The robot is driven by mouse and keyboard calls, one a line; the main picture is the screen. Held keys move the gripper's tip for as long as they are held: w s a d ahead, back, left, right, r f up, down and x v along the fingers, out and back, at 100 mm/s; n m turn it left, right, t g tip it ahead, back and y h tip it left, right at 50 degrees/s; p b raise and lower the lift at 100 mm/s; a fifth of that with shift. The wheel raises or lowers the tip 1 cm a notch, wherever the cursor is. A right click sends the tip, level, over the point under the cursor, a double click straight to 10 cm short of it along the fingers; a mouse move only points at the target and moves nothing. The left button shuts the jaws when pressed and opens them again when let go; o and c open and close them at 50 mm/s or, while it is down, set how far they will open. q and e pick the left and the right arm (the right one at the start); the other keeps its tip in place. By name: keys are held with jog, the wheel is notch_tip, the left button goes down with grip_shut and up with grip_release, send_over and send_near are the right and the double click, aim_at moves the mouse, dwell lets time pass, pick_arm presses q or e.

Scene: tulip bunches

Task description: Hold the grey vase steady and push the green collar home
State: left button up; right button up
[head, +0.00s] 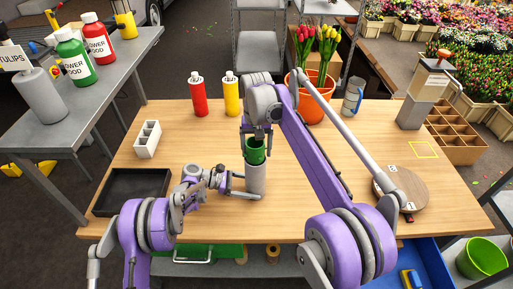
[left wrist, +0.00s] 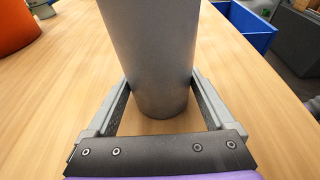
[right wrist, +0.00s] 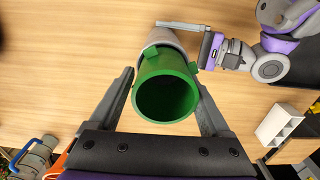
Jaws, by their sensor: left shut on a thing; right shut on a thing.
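The grey vase (head: 256,181) stands upright on the wooden table near its front edge; it fills the middle of the left wrist view (left wrist: 150,50). My left gripper (head: 244,187) is shut around its lower part, one finger on each side. The green collar (head: 256,156) is at the vase's top; the right wrist view shows its open ring (right wrist: 145,78) with small tabs, standing proud of the vase rim. My right gripper (head: 257,137) comes from above and is shut on the collar, a finger on each side. How deep the collar sits inside the vase is hidden.
A red bottle (head: 198,95) and a yellow bottle (head: 231,95) stand behind. An orange pot (head: 312,105) of tulips is at the back. A black tray (head: 138,187) and a white divided holder (head: 147,139) lie left; a round board (head: 408,193) lies right.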

aim_at(264, 144)
jog(key=shift+f, duration=0.35)
jog(key=o, duration=1.2)
jog(key=shift+c, duration=0.2)
notch_tip(264, 144, up, 8)
jog(key=shift+f, duration=0.25)
jog(key=shift+c, duration=0.9)
jog(key=r, duration=0.1)
jog(key=d+r, duration=0.1)
jog(key=r, duration=0.1)
jog(key=s+d+r, duration=0.1)
jog(key=shift+s+r, duration=0.1)
jog(key=shift+r, duration=0.2)
jog(key=c, duration=0.9)
jog(key=shift+d, duration=0.1)
jog(key=shift+c, duration=1.4)
jog(key=shift+f, duration=0.45)
grip_shut()
jog(key=shift+f, duration=2.7)
